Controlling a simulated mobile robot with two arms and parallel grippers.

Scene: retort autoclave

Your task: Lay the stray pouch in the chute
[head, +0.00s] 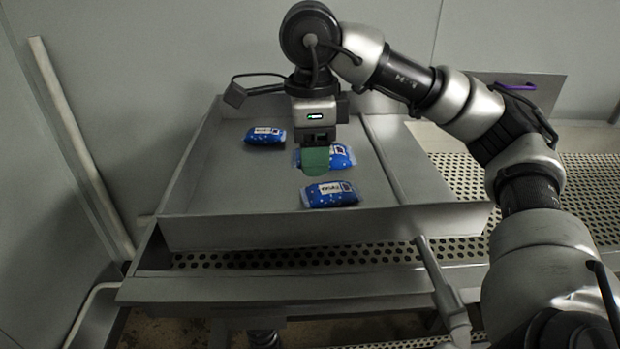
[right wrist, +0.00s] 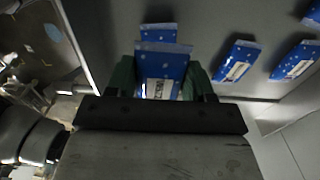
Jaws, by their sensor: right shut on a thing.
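My right gripper (head: 315,160) points down over a shallow walled metal tray, which looks like the chute (head: 215,205). In the right wrist view its green fingers are shut on a blue pouch (right wrist: 163,66) with a white label. In the head view a blue pouch (head: 342,158) shows behind and beside the fingers, partly hidden by them. I cannot tell whether the held pouch touches the tray floor. Another blue pouch (head: 265,136) lies at the back left, and one (head: 330,194) lies nearer the front. My left gripper is not in view.
A raised rail (head: 382,160) runs along the tray's right side. A perforated metal surface (head: 455,175) lies to the right and in front. In the right wrist view another pouch (right wrist: 158,32) shows just beyond the held one. The tray's left front floor is clear.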

